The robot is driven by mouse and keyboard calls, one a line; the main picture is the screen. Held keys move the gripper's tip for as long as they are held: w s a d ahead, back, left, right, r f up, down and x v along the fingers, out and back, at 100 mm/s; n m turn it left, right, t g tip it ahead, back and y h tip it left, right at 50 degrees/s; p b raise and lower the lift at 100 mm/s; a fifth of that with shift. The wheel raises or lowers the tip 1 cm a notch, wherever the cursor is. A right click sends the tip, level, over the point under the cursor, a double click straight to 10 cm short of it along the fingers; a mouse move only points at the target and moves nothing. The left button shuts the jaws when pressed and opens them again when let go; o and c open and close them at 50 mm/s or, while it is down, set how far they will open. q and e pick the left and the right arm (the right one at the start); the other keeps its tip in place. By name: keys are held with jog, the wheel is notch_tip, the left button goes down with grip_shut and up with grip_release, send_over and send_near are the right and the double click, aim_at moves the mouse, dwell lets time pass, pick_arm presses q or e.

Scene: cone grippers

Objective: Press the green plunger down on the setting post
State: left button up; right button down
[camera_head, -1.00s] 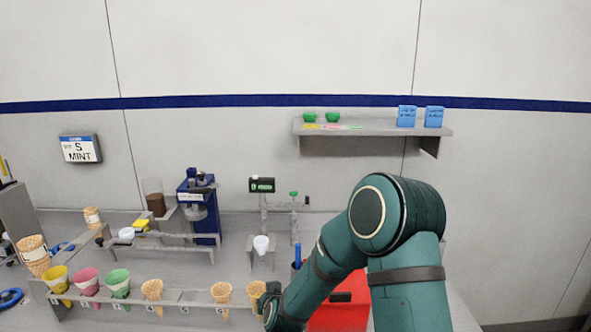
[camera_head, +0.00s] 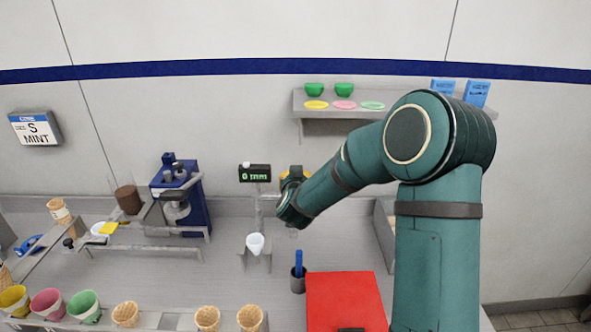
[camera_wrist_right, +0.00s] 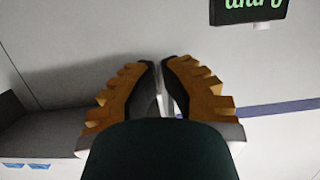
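The green plunger is not visible now; my right gripper and forearm cover the place where it showed in the earlier head view. A grey upright (camera_head: 259,205) stands beside that place and carries a black display (camera_head: 255,173) with green characters. My right gripper (camera_head: 293,175) is just right of the display, its orange fingers partly hidden by its own wrist. In the wrist view the right gripper's (camera_wrist_right: 160,75) fingers are drawn together, with a thin pale strip between them; I cannot tell whether it is the post. Contact with the plunger cannot be seen. My left gripper is out of view.
A white cone (camera_head: 255,243) sits in a holder below the display. A blue machine (camera_head: 180,198) is left. The wall shelf (camera_head: 390,113) holds green bowls (camera_head: 314,90) and blue boxes.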

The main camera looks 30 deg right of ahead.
jog(key=shift+s+r, duration=0.15)
jog(key=p+x, duration=0.1)
jog(key=x, duration=0.9)
notch_tip(320, 180, down, 3)
jog(key=shift+r, duration=0.1)
jog(key=shift+f, duration=0.65)
